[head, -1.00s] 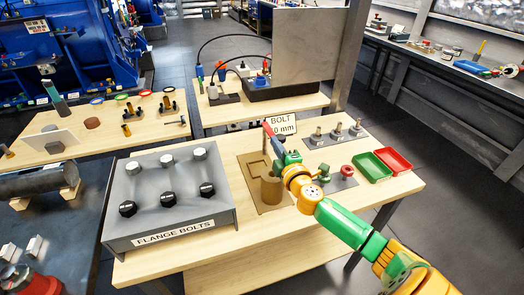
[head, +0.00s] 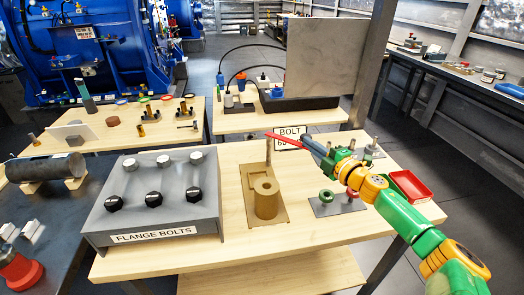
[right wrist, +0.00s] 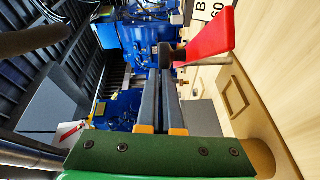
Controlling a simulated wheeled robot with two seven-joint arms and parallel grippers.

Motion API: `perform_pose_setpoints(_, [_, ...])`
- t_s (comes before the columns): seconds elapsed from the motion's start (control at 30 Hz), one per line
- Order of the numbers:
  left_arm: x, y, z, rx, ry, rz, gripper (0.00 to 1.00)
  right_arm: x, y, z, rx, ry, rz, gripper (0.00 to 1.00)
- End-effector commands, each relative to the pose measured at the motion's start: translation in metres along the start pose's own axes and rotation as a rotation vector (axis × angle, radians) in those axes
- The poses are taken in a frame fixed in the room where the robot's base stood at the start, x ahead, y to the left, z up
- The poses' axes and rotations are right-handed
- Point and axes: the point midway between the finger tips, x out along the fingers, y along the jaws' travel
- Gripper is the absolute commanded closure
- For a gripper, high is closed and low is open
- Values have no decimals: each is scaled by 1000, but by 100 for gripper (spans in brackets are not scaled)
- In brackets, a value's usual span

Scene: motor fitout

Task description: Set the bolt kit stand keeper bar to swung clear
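The keeper bar (head: 284,138) is a thin red bar by the top of a slim upright post (head: 268,155) on the tan bolt kit stand (head: 252,208). It extends right toward my right gripper (head: 306,141). In the right wrist view the red bar (right wrist: 212,42) is right of the fingertips, and a dark round knob (right wrist: 166,52) is just beyond them. My right gripper (right wrist: 160,72) has its fingers close together, with nothing clearly between them. Whether they touch the bar is unclear. A tan cylinder (head: 265,200) stands on the stand. My left gripper is out of view.
A grey FLANGE BOLTS box (head: 150,205) fills the table's left side. A BOLT sign (head: 290,132) is behind the stand. A plate (head: 325,208) with green and red parts and a red tray (head: 412,185) are at right, near my arm.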

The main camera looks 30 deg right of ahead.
Motion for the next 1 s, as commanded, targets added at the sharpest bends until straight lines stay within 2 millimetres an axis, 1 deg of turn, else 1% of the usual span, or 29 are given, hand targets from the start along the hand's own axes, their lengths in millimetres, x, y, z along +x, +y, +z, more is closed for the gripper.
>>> perform_pose_setpoints(0.83, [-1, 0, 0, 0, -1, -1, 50, 1, 3, 4, -3, -14, 5, 100])
perform_pose_setpoints(1.0, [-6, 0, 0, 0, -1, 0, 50, 1, 7, 2, -4, -12, 6, 100])
